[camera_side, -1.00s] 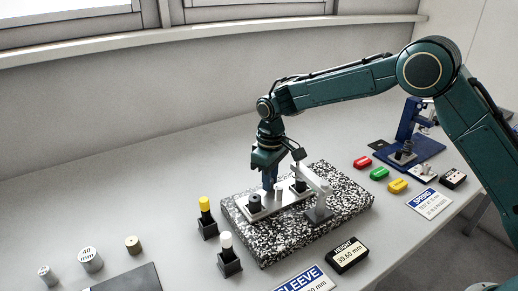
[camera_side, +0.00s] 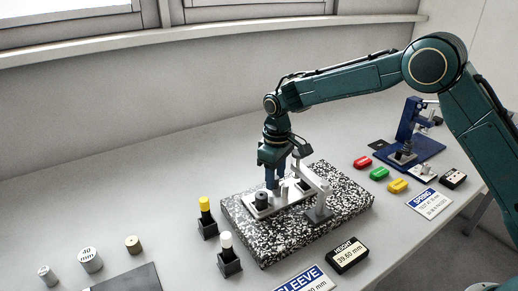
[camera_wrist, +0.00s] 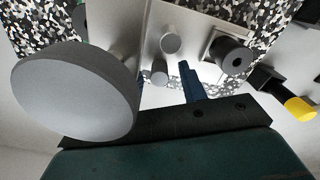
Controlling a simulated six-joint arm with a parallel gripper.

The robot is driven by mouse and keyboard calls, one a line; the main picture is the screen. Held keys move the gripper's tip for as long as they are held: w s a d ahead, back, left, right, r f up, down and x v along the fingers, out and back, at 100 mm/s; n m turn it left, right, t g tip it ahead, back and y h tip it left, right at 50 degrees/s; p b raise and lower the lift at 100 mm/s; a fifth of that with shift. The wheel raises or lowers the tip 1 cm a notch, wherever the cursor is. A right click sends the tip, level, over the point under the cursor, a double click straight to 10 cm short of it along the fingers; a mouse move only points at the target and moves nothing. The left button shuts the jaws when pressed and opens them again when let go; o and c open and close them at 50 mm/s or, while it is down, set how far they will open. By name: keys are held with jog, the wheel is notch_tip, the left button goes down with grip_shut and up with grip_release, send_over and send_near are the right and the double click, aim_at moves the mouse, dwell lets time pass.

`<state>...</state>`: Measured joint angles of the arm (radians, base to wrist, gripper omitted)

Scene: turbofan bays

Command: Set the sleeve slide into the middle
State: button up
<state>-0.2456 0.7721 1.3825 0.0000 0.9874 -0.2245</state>
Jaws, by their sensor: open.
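The sleeve slide (camera_side: 252,212) is a pale metal plate on the speckled granite block, running under the height gauge arm. A dark sleeve (camera_side: 262,198) with a hole in its top stands near its left end; this also shows in the wrist view (camera_wrist: 232,58). Small grey pegs (camera_wrist: 171,42) stand up beside it. My gripper (camera_side: 273,187) has blue fingers pointing down at the slide, just right of the dark sleeve. It is open. In the wrist view the blue fingers (camera_wrist: 188,82) are close to the pegs; contact is unclear.
The grey gauge stand (camera_side: 320,202) rises close to the right of my gripper. A yellow-topped holder (camera_side: 206,218) and a white-topped holder (camera_side: 229,255) stand left of the granite block (camera_side: 345,205). A height display (camera_side: 347,254) sits in front. A large grey disc (camera_wrist: 75,90) fills the wrist view's left.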

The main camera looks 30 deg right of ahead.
notch_tip(320, 180, up, 13)
jog(key=shift+r, duration=0.2)
dwell(0.5)
jog(key=shift+w+a+f, duration=0.1)
jog(key=shift+w+a, duration=0.05)
jog(key=shift+a, duration=0.05)
grip_shut()
jog(key=w+a+f+m+t+h, duration=0.2)
jog(key=a+f+m, duration=0.2)
jog(key=a, duration=0.3)
jog(key=s+a+f+m+t+h, duration=0.1)
jog(key=s+a+m+h, duration=0.3)
jog(key=s+a, duration=0.1)
jog(key=shift+a+f+t, duration=0.15)
jog(key=shift+a+t, duration=0.1)
jog(key=shift+t, duration=0.15)
